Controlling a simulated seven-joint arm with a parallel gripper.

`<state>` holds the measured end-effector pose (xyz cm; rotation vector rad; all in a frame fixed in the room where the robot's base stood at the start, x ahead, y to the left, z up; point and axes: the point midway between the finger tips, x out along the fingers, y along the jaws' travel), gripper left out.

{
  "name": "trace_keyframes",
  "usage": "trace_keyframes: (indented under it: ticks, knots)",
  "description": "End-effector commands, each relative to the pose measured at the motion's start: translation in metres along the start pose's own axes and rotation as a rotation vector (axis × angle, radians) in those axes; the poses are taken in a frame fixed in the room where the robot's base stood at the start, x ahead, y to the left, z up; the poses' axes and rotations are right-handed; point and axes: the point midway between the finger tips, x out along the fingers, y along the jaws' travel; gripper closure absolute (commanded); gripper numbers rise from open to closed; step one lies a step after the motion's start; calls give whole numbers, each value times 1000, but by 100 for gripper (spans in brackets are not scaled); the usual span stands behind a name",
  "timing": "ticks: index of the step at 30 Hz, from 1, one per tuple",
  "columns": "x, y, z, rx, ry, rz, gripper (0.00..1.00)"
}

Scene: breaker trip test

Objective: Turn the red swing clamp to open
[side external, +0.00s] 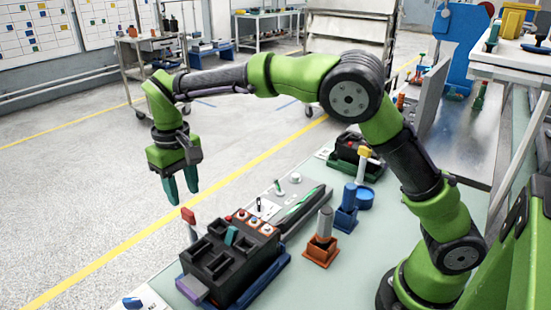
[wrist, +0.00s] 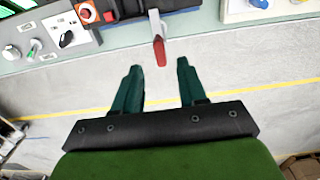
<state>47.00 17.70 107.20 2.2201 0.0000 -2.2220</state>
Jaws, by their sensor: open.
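The red swing clamp has a red tip (side external: 188,215) on a pale grey arm and stands at the far edge of the black fixture in the side external view. In the wrist view the red tip (wrist: 160,51) points toward me, at the bench edge. My gripper (side external: 183,196) is open and empty, its green fingers pointing down just above the red tip. In the wrist view my gripper (wrist: 159,68) has the red tip lined up between its two fingertips and slightly beyond them. I see no contact. The clamp's pivot is not clear.
The black fixture (side external: 215,262) has open slots, a green block and several orange-ringed buttons. An orange holder (side external: 320,250), a blue holder (side external: 346,215) and a black tool with green stripes (side external: 303,210) stand right of it on the bench. Open floor lies beyond the bench edge.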

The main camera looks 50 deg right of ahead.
Motion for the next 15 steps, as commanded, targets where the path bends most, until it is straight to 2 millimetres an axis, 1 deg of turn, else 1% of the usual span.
trace_keyframes:
  ticks: [1, 6, 10, 15]
  knots:
    - [12, 0, 1, 0, -4, 1, 58]
    - [41, 0, 1, 0, -3, 1, 58]
    - [54, 0, 0, -1, 0, 1, 58]
    - [62, 0, 0, 1, 0, 0, 58]
